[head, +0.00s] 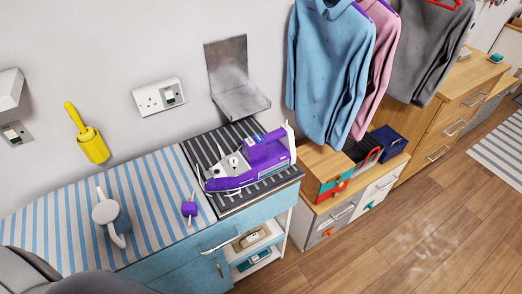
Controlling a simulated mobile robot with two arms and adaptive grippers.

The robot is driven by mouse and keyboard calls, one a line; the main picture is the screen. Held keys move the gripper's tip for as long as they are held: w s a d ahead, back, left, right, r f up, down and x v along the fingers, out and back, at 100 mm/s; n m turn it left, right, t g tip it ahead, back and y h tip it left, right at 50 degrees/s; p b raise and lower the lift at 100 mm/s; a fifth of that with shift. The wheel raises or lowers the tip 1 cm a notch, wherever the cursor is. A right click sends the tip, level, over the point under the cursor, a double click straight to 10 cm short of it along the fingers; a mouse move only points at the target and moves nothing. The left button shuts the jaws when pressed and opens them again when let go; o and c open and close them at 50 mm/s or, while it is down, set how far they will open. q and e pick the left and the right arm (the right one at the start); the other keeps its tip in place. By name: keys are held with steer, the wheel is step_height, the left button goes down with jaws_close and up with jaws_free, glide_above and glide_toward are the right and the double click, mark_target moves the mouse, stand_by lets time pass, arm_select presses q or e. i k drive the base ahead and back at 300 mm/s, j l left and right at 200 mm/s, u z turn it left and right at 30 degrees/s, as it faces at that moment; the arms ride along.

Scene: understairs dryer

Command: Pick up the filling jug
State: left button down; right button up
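A pale grey and white jug (112,217) with a looped handle and a thin spout-like part stands on the blue-and-white striped surface (150,195) at the left of the head view. I take this to be the filling jug. Nothing holds it. Neither gripper shows in the head view. Grey parts that look like my own arm fill the bottom left corner, below the jug.
A small purple item (189,208) lies right of the jug. A purple iron (250,162) rests on a dark striped rest. A yellow holder (93,147) hangs on the wall behind. Clear striped surface surrounds the jug. Hanging shirts (328,75) are to the right.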

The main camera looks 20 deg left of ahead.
mark_target(109, 214)
steer(key=u, duration=1.05)
